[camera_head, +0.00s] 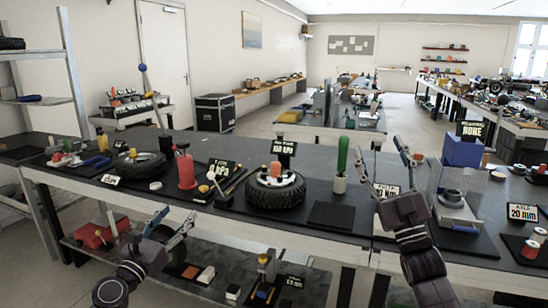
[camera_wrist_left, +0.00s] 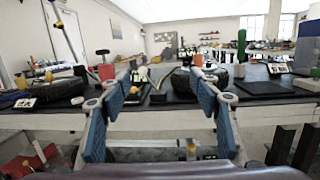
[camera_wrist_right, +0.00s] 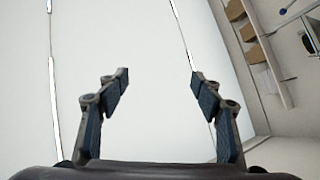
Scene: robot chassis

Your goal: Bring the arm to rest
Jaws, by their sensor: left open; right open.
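My left gripper (camera_head: 174,220) hangs in front of the workbench's front edge, low and left of centre, with nothing between its fingers. In the left wrist view its two blue-padded fingers (camera_wrist_left: 160,82) stand apart, facing the bench. My right gripper (camera_head: 390,168) is raised in front of the bench at the right, its fingers pointing up and apart. In the right wrist view its fingers (camera_wrist_right: 158,84) are open and empty against a pale, plain background. Neither gripper visibly holds anything.
The long dark workbench (camera_head: 325,214) carries a tire (camera_head: 275,193) with an orange-topped part, another tire (camera_head: 138,165), a red cylinder (camera_head: 186,170), a green-handled tool (camera_head: 342,158) and a grey machine (camera_head: 455,210). A lower shelf holds small parts. Metal shelving (camera_head: 72,75) stands at the left.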

